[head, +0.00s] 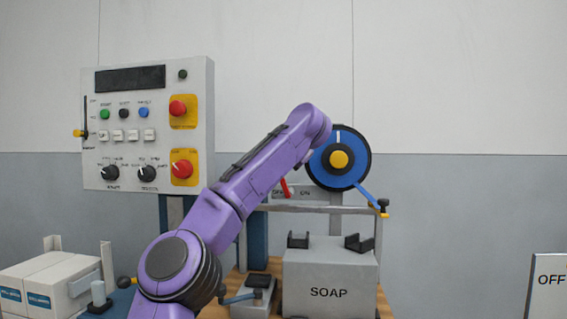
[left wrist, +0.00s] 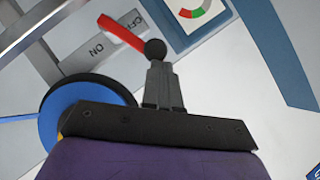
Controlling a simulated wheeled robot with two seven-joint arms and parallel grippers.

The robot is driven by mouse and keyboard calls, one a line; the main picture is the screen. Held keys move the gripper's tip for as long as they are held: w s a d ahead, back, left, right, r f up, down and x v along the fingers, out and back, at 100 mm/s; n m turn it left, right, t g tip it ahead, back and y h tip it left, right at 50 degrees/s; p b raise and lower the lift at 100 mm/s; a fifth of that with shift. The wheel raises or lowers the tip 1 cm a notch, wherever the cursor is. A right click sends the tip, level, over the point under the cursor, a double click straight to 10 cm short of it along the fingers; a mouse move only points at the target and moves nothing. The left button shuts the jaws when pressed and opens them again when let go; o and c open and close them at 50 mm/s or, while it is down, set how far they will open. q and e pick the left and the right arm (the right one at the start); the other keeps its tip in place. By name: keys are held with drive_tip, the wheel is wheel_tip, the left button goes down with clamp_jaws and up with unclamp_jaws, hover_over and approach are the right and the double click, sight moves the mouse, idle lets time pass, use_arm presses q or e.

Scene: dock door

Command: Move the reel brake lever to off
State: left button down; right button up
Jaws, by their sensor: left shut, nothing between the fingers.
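The reel brake lever (head: 285,188) is a red bar on a plate marked OFF and ON, left of the blue reel. It tilts toward the OFF side in the head view, its upper end hidden by my purple left arm. The left wrist view shows the red lever (left wrist: 122,33) crossing beside the OFF lettering, with a black ball knob (left wrist: 155,48) at its end. My left gripper (left wrist: 160,66) is shut and empty, its fingertips right at the knob; I cannot tell whether they touch. The head view hides this gripper behind the arm. My right gripper is out of view.
The blue reel (head: 325,173) with its yellow hub stands close to the lever. A grey rail (head: 320,209) runs below. A control panel (head: 150,75) is at left, a SOAP box (head: 330,275) below, white boxes (head: 45,275) lower left. The wall at right is clear.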

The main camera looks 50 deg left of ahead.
use_arm(q)
drive_tip(key=shift+r+p, duration=0.45)
drive_tip(key=shift+r, duration=0.25)
drive_tip(key=w+r+v, duration=0.2)
drive_tip(key=v, duration=1)
drive_tip(key=shift+d+p, duration=0.35)
drive_tip(key=shift+p, duration=0.1)
